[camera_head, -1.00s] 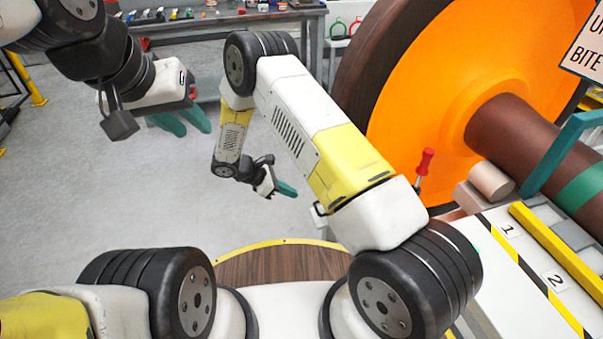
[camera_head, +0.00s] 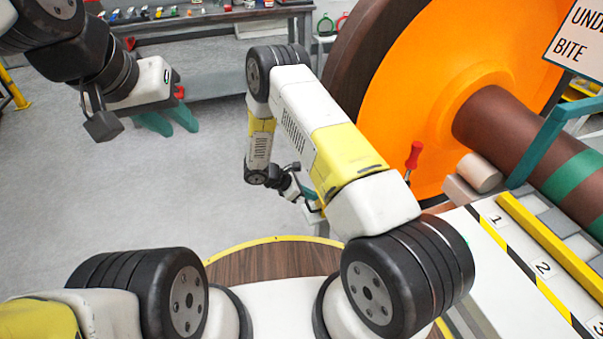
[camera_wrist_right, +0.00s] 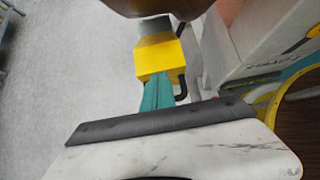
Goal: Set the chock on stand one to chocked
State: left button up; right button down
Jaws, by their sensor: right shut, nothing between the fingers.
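A lever with a red handle (camera_head: 414,155) stands beside the orange wheel (camera_head: 455,75), near a plate marked 1 (camera_head: 495,219). In the right wrist view a yellow block (camera_wrist_right: 160,58) with a grey top sits just below the brown wheel rim (camera_wrist_right: 160,7), with a black curved bar at its side. I cannot tell whether it is the chock, or the chock's setting. My right gripper (camera_wrist_right: 157,94) is shut and empty, its teal fingertips overlapping the block's lower edge in view; contact is unclear. My left gripper (camera_head: 168,121) is open and empty, far from the wheel.
A brown axle (camera_head: 500,118) runs right from the wheel. A yellow rail (camera_head: 550,240) and a hanging sign (camera_head: 580,38) are at the right. A workbench (camera_head: 215,20) with small items stands at the back. The grey floor between is clear.

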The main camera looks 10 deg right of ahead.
jog(key=d, duration=0.4)
jog(key=w+d, duration=0.1)
jog(key=d, duration=0.1)
jog(key=shift+w+d, duration=0.1)
jog(key=shift+d, duration=0.15)
jog(key=shift+a, duration=0.25)
jog(key=a+f+v, duration=0.2)
jog(key=v, duration=1)
jog(key=shift+s+a+r, duration=0.2)
jog(key=shift+s+r, duration=0.05)
jog(key=shift+r, duration=0.05)
